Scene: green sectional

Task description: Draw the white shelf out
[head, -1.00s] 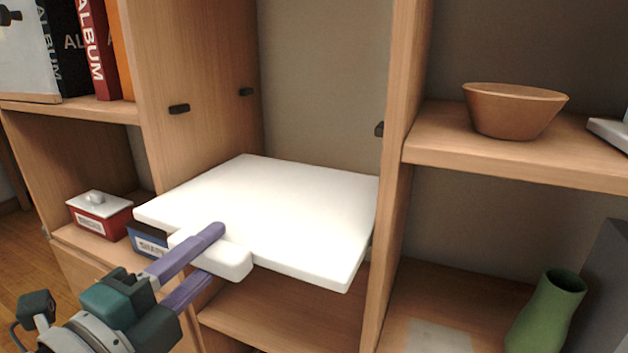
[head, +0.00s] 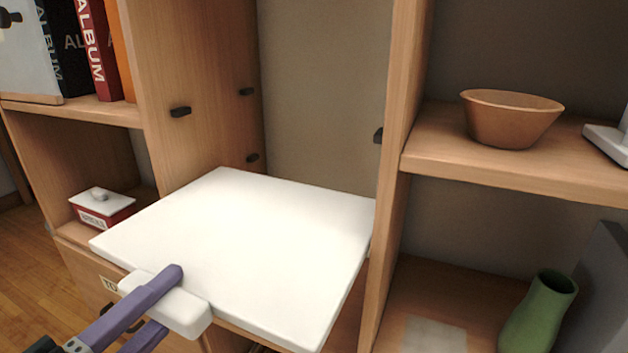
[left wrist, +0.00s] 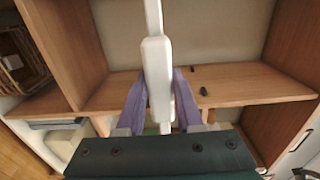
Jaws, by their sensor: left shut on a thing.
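The white shelf (head: 250,240) is a flat white board that sticks well out of the middle bay of the wooden bookcase. It looks about level in the head view. A white block-like handle (head: 190,311) is on its front edge. My left gripper (head: 163,296) is shut on this handle, one purple finger above and one below. In the left wrist view the shelf shows edge-on (left wrist: 153,18), with the handle (left wrist: 157,75) between the purple fingers of my left gripper (left wrist: 159,100). My right gripper is not in view.
A red box with a white lid (head: 102,208) stands in the left bay, near the shelf's left edge. A wooden divider (head: 392,190) runs close along the shelf's right side. A brown bowl (head: 510,117) and green vase (head: 538,313) stand in the right bay. Small dark pegs (head: 181,111) stick out of the bay walls.

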